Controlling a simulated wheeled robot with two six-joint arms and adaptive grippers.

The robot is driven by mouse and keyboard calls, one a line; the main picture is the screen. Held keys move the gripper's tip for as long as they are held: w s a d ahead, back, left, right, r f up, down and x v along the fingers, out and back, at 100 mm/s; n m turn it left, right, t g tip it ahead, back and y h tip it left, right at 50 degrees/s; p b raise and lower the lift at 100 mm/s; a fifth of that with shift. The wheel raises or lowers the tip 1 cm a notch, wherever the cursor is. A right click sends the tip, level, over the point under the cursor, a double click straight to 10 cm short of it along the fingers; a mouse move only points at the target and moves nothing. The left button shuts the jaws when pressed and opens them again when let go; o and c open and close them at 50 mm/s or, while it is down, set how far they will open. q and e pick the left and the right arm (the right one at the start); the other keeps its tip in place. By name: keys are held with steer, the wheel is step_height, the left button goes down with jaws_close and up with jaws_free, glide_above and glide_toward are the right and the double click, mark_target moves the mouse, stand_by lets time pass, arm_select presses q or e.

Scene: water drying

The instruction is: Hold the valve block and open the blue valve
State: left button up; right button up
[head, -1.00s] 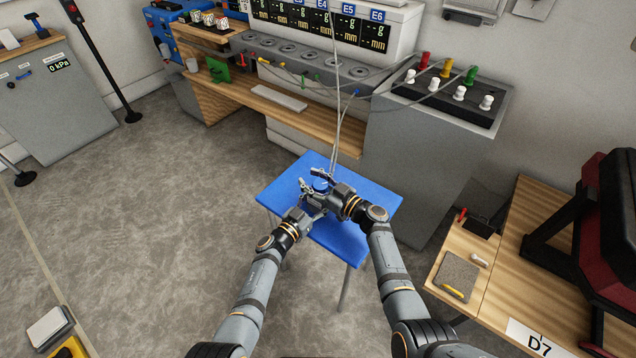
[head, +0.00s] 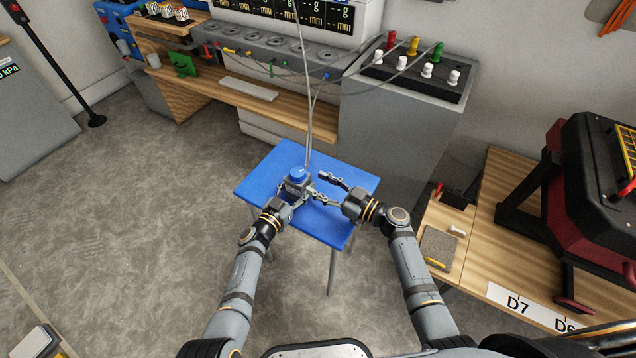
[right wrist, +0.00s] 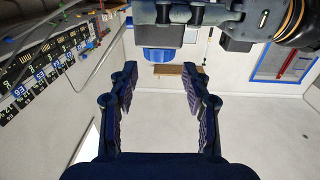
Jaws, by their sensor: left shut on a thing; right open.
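The valve block (head: 297,187) is a small dark grey block over the blue table (head: 262,172), with thin hoses rising behind it. The blue valve (head: 298,173) is a round blue knob on its top. My left gripper (head: 291,194) is shut on the valve block from the front left; its fingertips are partly hidden. My right gripper (head: 318,184) is open and empty, just right of the block and apart from the knob. In the right wrist view, the blue valve (right wrist: 160,54) and valve block (right wrist: 158,37) appear upside down, beyond the open fingers (right wrist: 160,88).
A grey cabinet with colored and white knobs (head: 418,75) stands behind the table on the right. A wooden bench (head: 250,108) runs along the back. Another wooden table (head: 500,245) with a red and black machine is at right.

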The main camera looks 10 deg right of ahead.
mark_target(298, 174)
steer(key=n+g+y, duration=0.1)
steer(key=w+d+n+g, duration=0.1)
steer(key=shift+w+g+y, duration=0.15)
steer(key=shift+g+y, duration=0.15)
steer(key=shift+y, duration=0.1)
steer(key=x, duration=1.2)
jaws_close()
